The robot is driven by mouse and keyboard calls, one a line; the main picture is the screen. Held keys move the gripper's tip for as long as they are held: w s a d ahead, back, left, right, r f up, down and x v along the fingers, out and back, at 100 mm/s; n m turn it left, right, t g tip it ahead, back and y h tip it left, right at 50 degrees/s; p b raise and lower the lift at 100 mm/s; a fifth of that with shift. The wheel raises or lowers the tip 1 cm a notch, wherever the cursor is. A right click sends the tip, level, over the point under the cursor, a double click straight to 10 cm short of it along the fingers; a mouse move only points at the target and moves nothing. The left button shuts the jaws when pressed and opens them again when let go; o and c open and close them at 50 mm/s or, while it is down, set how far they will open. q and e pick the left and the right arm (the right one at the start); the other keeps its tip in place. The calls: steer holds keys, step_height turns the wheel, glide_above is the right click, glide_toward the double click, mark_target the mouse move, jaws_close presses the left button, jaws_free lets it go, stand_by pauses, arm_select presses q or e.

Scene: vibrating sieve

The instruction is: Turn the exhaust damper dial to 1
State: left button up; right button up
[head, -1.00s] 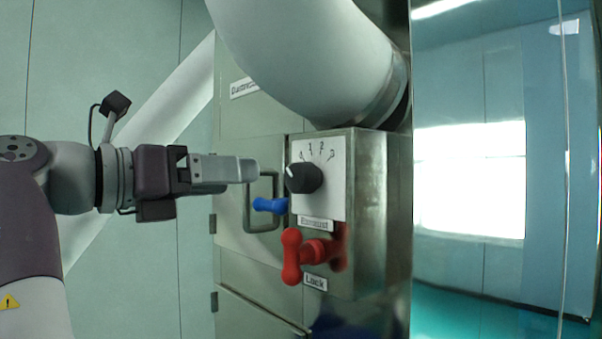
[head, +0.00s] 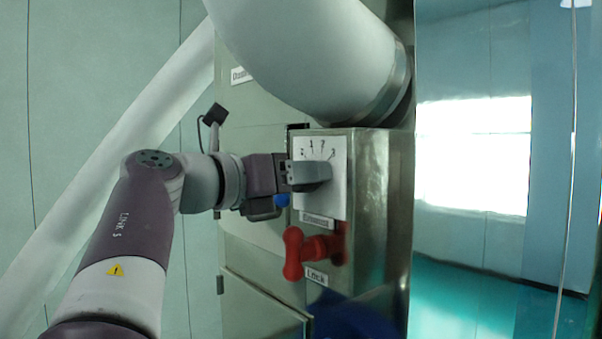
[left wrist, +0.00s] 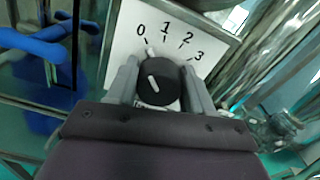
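The black exhaust dial (left wrist: 162,74) sits on a white plate (left wrist: 118,50) marked 0, 1, 2 and 3. In the left wrist view a white mark at its rim lies toward 0. My left gripper (left wrist: 161,84) has one finger on each side of the dial and looks open; whether the fingers touch it I cannot tell. In the head view my left gripper (head: 322,173) is in front of the plate (head: 335,204) and hides the dial. My right gripper is not in view.
A red lock handle (head: 312,249) sticks out just below the dial plate. A large white pipe (head: 318,55) passes above the metal box (head: 378,215).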

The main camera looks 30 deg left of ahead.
arm_select(q)
steer(key=c, duration=0.4)
steer(key=shift+m+b, duration=1.05)
steer(key=shift+m, duration=0.05)
steer(key=shift+s+d+r+m+b, duration=0.1)
steer(key=shift+m+b, duration=0.35)
steer(key=shift+m, duration=0.4)
steer(key=shift+r+m+b, duration=0.1)
steer(key=shift+m+b, duration=0.3)
steer(key=shift+m, duration=0.45)
